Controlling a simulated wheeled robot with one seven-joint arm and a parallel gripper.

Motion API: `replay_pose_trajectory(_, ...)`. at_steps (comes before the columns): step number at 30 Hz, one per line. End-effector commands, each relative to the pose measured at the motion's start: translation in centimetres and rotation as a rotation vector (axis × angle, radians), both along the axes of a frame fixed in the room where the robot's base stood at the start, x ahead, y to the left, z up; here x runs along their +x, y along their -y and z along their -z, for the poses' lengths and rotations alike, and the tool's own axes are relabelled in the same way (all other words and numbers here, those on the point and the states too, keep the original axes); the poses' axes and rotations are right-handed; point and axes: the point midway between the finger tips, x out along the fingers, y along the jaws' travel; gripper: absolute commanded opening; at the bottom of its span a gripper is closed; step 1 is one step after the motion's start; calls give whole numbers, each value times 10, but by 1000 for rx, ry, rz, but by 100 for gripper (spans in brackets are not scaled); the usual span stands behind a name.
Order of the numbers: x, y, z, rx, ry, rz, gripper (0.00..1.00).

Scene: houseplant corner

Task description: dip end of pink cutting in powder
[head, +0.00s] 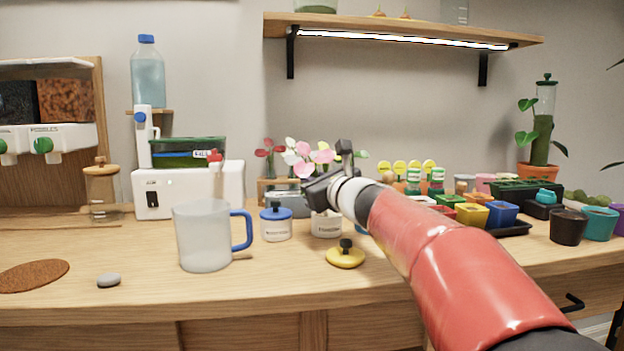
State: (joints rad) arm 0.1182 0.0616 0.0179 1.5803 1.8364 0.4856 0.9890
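My gripper (330,172) is over the table, above and just behind an open white jar (326,226). The gripper is dark and seen from behind, so its fingertips and anything between them are hard to make out. Pink blooms (318,157) show just left of and behind the gripper. I cannot tell whether a pink cutting is in its fingers or stands in the holder behind. A yellow lid (345,258) with a black knob lies on the table in front of the white jar. The powder inside the jar is not visible.
A blue-lidded jar (276,226) stands left of the white jar, then a frosted jug (203,238) with a blue handle. Red cuttings (269,149) stand behind. Small coloured pots (502,213) crowd the right. The front of the table is mostly clear.

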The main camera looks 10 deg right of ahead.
Motion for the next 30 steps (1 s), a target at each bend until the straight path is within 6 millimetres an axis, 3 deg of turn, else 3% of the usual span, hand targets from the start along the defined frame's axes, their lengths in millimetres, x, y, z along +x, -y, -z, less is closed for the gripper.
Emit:
replay_pose_trajectory(8, 1, 1, 0, -1, -5, 1, 0)
replay_pose_trajectory(30, 0, 0, -60, -1, 0, 0, 0)
